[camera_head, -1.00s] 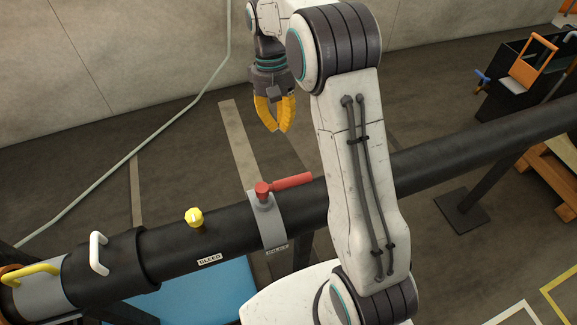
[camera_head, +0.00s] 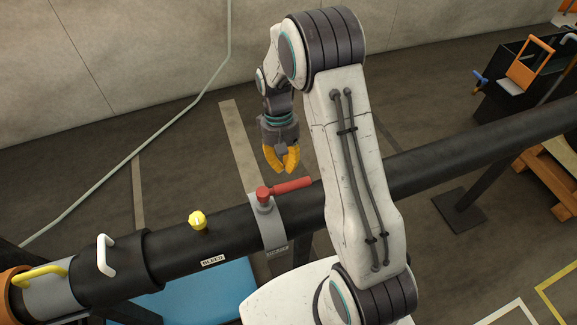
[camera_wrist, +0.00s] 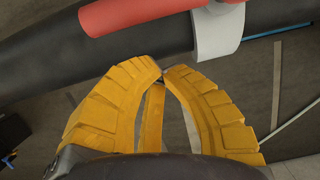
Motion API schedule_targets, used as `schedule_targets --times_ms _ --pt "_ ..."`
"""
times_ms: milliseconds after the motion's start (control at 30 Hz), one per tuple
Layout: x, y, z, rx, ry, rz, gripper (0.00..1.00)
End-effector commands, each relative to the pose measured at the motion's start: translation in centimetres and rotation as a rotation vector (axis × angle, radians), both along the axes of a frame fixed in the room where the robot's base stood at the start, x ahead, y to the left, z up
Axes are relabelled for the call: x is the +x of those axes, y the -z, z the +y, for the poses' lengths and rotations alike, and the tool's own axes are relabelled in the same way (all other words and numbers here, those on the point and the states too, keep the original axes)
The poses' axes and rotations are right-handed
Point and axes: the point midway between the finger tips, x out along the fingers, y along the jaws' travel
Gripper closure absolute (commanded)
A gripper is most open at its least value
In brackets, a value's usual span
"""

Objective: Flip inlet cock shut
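The inlet cock is a red lever (camera_head: 291,186) on a red hub, mounted on a grey collar (camera_head: 272,222) around the black pipe. Its handle points right, roughly along the pipe. The small label below the collar is too blurred to read surely. My gripper (camera_head: 285,171) has yellow fingers pointing down, just behind and above the handle, apparently clear of it. In the wrist view the red lever (camera_wrist: 130,14) crosses the top, beyond the fingertips (camera_wrist: 163,74). The fingertips are drawn together with only a slight gap and nothing between them.
A yellow knob (camera_head: 197,220) labelled BLEED sits left on the pipe (camera_head: 450,157). A white handle (camera_head: 104,255) and a yellow handle (camera_head: 40,274) stand farther left. A black bin (camera_head: 500,103) with orange-handled items stands at the right. The floor behind the pipe is clear.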

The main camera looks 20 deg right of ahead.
Motion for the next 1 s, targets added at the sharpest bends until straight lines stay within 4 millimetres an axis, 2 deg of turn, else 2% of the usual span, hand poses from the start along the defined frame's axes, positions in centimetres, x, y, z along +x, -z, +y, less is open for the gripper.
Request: schedule_targets --times_ms 100,333,1000 --pt "-1.1 -0.6 0.0 0.0 0.0 0.003 1.0" --pt "-2.3 -0.7 0.1 -0.001 0.0 0.002 1.0" --pt "-2.7 -0.5 -0.2 0.001 0.005 0.002 1.0"
